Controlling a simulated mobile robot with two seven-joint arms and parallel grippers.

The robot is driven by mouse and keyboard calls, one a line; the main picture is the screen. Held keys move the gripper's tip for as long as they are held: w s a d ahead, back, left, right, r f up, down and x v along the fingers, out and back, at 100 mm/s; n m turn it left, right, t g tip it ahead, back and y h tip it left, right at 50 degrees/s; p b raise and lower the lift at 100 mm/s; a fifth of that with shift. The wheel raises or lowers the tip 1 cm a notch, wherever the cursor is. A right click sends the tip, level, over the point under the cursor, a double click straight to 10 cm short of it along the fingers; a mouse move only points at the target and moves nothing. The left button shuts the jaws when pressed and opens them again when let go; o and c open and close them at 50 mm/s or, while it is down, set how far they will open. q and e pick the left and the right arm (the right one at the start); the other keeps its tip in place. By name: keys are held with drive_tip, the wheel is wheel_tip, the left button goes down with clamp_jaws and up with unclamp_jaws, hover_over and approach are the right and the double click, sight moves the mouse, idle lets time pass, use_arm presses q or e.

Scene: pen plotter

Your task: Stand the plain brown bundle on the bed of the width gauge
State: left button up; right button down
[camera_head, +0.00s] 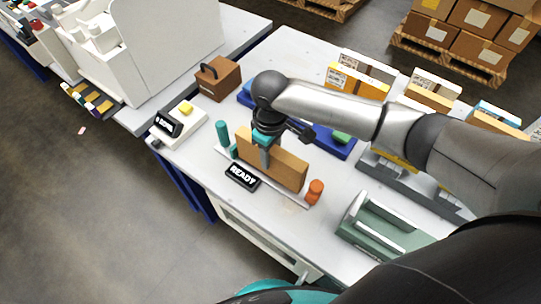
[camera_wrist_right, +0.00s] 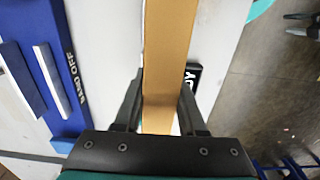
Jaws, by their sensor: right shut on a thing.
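The plain brown bundle (camera_head: 284,170) is a long flat upright block between the green post (camera_head: 222,134) and the orange knob (camera_head: 315,190) of the width gauge. Its lower edge lies along the gauge's pale narrow bed (camera_head: 292,198); I cannot tell whether it touches. My right gripper (camera_head: 264,155) is shut on the bundle from above, near its left end. In the right wrist view the bundle (camera_wrist_right: 167,50) runs between the two fingers (camera_wrist_right: 158,112). A black sign reading READY (camera_head: 242,176) stands in front of the gauge. My left gripper is not in view.
A blue tray (camera_head: 335,148) lies behind the bundle, partly hidden by my right arm. A green-grey holder (camera_head: 375,228) stands to the right. A brown box with a handle (camera_head: 217,78) and a black sign on a white base (camera_head: 168,124) stand left. Several banded bundles line the back.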

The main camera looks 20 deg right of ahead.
drive_tip(key=shift+f, duration=0.2)
drive_tip(key=shift+c, duration=2.4)
unclamp_jaws()
drive_tip(key=shift+f, duration=0.1)
wheel_tip(320, 180, up, 12)
drive_tip(key=p, duration=0.3)
drive_tip(key=shift+r, duration=0.2)
